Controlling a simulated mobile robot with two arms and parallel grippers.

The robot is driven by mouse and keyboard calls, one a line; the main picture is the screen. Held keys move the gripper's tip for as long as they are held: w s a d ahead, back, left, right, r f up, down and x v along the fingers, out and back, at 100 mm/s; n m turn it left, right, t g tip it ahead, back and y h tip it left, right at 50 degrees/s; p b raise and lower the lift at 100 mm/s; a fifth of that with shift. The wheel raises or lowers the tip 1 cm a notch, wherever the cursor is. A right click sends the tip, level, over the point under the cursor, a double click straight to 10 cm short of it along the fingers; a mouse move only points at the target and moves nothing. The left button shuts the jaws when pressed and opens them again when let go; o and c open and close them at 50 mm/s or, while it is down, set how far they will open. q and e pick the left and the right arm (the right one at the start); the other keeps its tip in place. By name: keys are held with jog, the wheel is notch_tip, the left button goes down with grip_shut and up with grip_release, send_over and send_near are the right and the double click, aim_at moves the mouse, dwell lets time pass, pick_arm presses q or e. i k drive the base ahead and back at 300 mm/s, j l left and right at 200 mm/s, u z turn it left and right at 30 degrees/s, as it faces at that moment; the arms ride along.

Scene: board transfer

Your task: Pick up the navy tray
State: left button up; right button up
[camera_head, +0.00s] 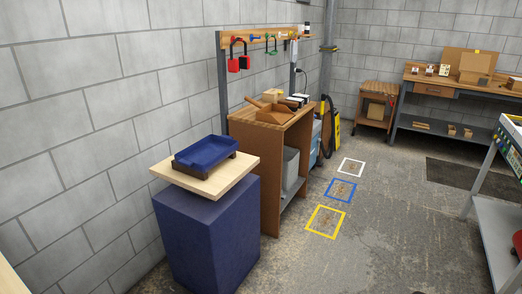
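The navy tray (206,150) is a shallow rectangular tray with raised rims. It rests on low dark supports on a light wooden board (190,182) that tops a dark blue pedestal (208,235), left of the picture's middle. Nothing touches the tray from above and it looks empty. Neither of my grippers shows in the head view.
A wooden cabinet (255,160) with boxes on top stands right behind the pedestal, near the block wall. Yellow, blue (341,190) and white squares mark the open floor. A metal cart (497,230) stands at the right edge. A workbench (450,88) is at the back.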

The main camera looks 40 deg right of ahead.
aim_at(202, 156)
jog(key=z, duration=1)
jog(key=i+l+u, duration=0.2)
jog(key=i+l, duration=0.2)
jog(key=l, duration=0.15)
